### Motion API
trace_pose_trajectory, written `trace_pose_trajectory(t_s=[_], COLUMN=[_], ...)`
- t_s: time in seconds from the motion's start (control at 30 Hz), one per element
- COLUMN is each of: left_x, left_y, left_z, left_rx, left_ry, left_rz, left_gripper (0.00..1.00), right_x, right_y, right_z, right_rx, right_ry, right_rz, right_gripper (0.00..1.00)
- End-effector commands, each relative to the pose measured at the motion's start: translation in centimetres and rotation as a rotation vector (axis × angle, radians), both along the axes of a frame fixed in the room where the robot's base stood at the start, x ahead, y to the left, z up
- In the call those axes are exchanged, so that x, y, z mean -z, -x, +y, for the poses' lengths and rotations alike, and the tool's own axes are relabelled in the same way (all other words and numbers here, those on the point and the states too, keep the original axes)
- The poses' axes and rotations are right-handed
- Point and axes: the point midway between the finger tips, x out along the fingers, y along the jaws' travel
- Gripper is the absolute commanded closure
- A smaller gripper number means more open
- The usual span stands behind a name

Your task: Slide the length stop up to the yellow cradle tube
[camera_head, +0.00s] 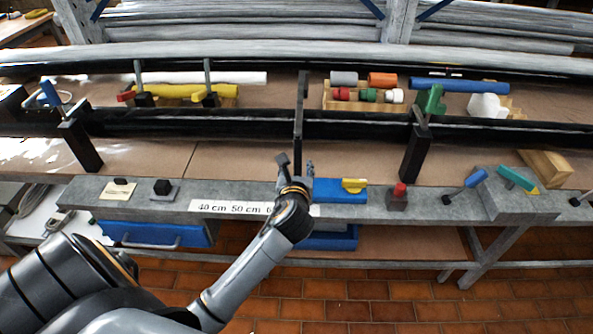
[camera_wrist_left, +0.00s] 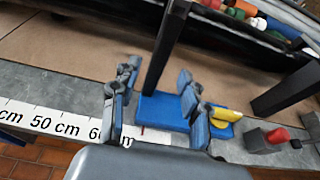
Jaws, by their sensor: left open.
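The yellow tube (camera_head: 190,91) lies at the back left, in front of a white tube. No part is marked as the length stop, and I cannot tell which it is. A grey block with a red knob (camera_head: 397,197) stands on the front rail, also in the left wrist view (camera_wrist_left: 266,138). A blue plate with a yellow handle (camera_head: 340,190) lies left of it, also in the wrist view (camera_wrist_left: 160,112). My left gripper (camera_head: 296,168) is open over the plate's left end; its fingers (camera_wrist_left: 155,105) show empty in the wrist view. My right gripper is not in view.
A printed scale strip (camera_head: 232,207) runs along the front rail. A wooden tray (camera_head: 330,101) holds coloured rolls. A blue tube (camera_head: 458,86) lies at right. Brown board (camera_head: 230,160) left of the gripper is clear.

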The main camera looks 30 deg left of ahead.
Motion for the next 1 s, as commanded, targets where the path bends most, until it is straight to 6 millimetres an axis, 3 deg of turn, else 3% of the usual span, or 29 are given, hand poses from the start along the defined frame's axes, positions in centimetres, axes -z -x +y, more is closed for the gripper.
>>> trace_pose_trajectory(t_s=[0.5, 0.83, 1.0], left_x=[2.0, 2.3, 2.2], left_y=[-4.1, -5.7, -5.6], left_z=[2.5, 3.5, 3.5], left_rx=[-0.001, -0.001, 0.0], left_ry=[0.004, 0.004, 0.005], left_rz=[-0.003, 0.0, 0.0], left_gripper=[0.55, 0.55, 0.87], right_x=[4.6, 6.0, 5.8], right_y=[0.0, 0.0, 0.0], right_z=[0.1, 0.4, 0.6], right_rx=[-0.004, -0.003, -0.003], right_ry=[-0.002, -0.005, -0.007], right_rz=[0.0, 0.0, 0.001], right_gripper=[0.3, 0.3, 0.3])
